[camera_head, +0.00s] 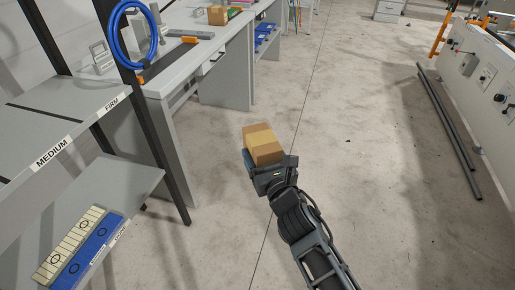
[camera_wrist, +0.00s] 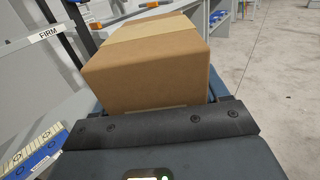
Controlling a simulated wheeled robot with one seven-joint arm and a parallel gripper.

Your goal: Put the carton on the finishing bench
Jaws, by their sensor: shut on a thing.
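The carton (camera_head: 264,144) is a small brown cardboard box with a paler tape band. My gripper (camera_head: 268,165) is shut on it and holds it in the air above the floor. In the wrist view the carton (camera_wrist: 150,62) fills the middle, and the gripper's dark edge (camera_wrist: 160,125) hides its lower part. A grey-white bench (camera_head: 175,70) stands ahead to the left, with a second bench section behind it; I cannot tell from any label which is the finishing bench. Another small brown box (camera_head: 217,15) sits on the farther bench top.
A grey shelf rack labelled MEDIUM and FIRM (camera_head: 60,125) stands at the left, with a blue and cream ruler-like item (camera_head: 80,248) on its lower shelf. A blue hose coil (camera_head: 132,35) hangs on its post. Pipes (camera_head: 450,130) lie by the white machine at right. The floor between is clear.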

